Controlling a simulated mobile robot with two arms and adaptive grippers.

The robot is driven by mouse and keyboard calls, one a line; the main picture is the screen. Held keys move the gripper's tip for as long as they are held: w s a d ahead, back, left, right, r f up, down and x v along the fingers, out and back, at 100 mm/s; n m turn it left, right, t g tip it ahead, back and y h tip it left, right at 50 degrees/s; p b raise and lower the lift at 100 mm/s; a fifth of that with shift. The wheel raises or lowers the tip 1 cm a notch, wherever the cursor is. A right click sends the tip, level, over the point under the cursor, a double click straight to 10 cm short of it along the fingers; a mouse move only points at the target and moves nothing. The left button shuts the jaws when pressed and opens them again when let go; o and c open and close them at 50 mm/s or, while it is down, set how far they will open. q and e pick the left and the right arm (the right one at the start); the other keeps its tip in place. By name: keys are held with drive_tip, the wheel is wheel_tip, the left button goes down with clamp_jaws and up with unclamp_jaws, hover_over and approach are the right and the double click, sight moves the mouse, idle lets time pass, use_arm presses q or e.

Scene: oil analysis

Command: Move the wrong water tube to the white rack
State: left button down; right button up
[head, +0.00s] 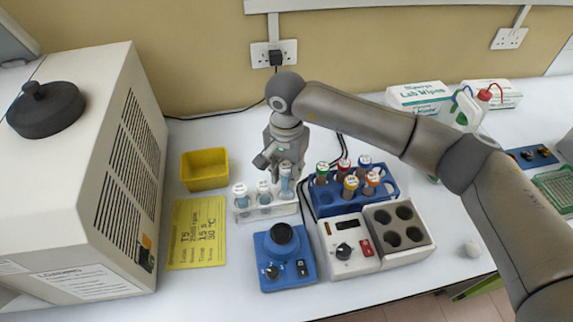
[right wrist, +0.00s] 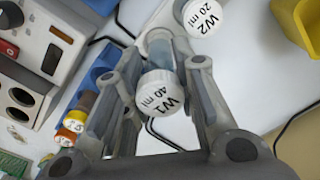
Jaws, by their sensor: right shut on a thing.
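The white rack (head: 266,211) stands left of centre on the table in the head view. Two white-capped tubes, a left one (head: 240,194) and a middle one (head: 264,191), stand in it. My right gripper (head: 284,165) is shut on a white-capped tube (head: 286,184) at the rack's right end. Its cap is higher than the other two; I cannot tell whether its lower end is in a hole. In the right wrist view the held tube (right wrist: 159,92) reads "W1 40 ml", between the fingers (right wrist: 162,75). A tube marked "W2 20 ml" (right wrist: 198,17) is beside it. My left gripper is not in view.
A blue rack (head: 325,203) with several coloured-cap tubes stands just right of the white rack. A blue mixer (head: 284,262) and a white device with a grey well block (head: 345,246) are in front. A yellow bin (head: 204,168) and yellow note (head: 196,232) are left.

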drive_tip(key=shift+f, duration=0.95)
drive_tip(key=shift+f+b, duration=0.8)
drive_tip(key=shift+f, duration=0.1)
drive_tip(key=shift+f+b, duration=0.5)
drive_tip(key=shift+b, duration=0.1)
drive_tip(key=o, duration=1.1)
drive_tip(key=shift+r, duration=0.15)
wheel_tip(320, 180, up, 12)
drive_tip(key=shift+f, duration=0.1)
